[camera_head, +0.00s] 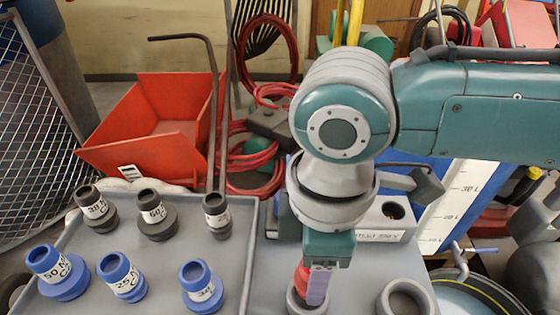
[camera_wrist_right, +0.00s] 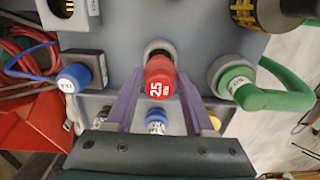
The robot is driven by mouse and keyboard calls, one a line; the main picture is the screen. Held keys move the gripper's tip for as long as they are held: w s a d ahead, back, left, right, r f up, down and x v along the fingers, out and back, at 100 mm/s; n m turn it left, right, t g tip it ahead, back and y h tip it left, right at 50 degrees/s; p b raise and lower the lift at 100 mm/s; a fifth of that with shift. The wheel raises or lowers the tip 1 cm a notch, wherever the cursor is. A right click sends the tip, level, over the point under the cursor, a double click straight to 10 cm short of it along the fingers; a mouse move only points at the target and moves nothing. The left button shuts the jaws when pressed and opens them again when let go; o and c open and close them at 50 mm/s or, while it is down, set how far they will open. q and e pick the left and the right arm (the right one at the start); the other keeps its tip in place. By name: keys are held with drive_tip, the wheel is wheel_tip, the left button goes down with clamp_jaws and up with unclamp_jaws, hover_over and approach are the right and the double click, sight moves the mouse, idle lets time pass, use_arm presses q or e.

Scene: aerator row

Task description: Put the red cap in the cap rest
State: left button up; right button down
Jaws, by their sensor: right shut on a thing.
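The red cap (camera_wrist_right: 160,82), marked 25, is between the two purple fingers of my right gripper (camera_wrist_right: 158,112) in the wrist view. In the head view the gripper (camera_head: 318,286) points down with the red cap (camera_head: 302,276) at its fingers, partly hidden by them. The cap is right at a grey round ring (camera_head: 298,304) on the grey surface; I cannot tell whether it is seated in it. A second grey ring (camera_head: 405,298) stands to the right. I cannot tell for sure which fitting is the cap rest. My left gripper is not in view.
A grey tray (camera_head: 240,285) at left holds several blue and dark labelled nozzles. A grey box with a hole (camera_head: 390,218) stands behind my right gripper. A red bin (camera_head: 160,110) is at the back left. Green (camera_wrist_right: 236,88) and blue (camera_wrist_right: 75,78) fittings flank the cap in the wrist view.

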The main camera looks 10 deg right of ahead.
drive_tip(key=shift+f+b, duration=1.4)
drive_tip(key=shift+f, duration=0.8)
drive_tip(key=shift+c, duration=1)
unclamp_jaws()
